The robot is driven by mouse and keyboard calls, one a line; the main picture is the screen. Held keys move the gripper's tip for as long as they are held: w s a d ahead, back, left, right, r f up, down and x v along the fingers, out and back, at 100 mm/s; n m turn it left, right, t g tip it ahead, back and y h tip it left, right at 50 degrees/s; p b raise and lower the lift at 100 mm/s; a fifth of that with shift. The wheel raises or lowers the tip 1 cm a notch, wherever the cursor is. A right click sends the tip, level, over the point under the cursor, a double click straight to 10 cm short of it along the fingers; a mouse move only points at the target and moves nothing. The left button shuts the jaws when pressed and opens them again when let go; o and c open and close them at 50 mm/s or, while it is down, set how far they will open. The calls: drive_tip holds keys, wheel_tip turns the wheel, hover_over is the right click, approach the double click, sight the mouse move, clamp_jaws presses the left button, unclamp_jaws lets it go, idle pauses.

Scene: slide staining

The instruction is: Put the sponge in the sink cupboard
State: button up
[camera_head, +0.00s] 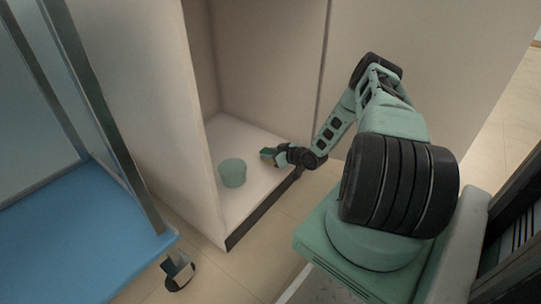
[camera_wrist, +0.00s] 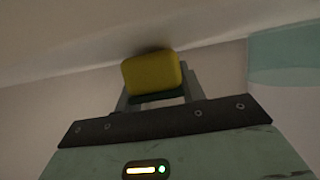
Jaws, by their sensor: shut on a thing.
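The sponge (camera_wrist: 152,73) is a yellow block with a dark green underside. My gripper (camera_wrist: 155,98) is shut on it in the wrist view. In the head view my gripper (camera_head: 272,154) is inside the open sink cupboard (camera_head: 240,138), low over its pale floor near the right side. The sponge is too small there to make out clearly. In the wrist view the sponge is close to a pale surface with a dark shadow by it; I cannot tell whether it touches.
A pale green bucket (camera_head: 232,173) stands on the cupboard floor, left of my gripper; part of it shows in the wrist view (camera_wrist: 290,55). A cart with a blue shelf (camera_head: 75,235) and a caster stands at the left. The cupboard floor behind the bucket looks clear.

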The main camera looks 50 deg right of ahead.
drive_tip(key=shift+f, duration=0.25)
drive_tip(key=o, duration=0.9)
drive_tip(key=shift+r, duration=0.1)
drive_tip(key=shift+o, duration=0.2)
drive_tip(key=shift+s+r+p, duration=0.25)
drive_tip(key=shift+r+p, duration=0.05)
drive_tip(key=shift+r, duration=0.05)
drive_tip(key=p+v, duration=0.5)
drive_tip(key=v, duration=0.6)
drive_tip(key=shift+s, duration=0.25)
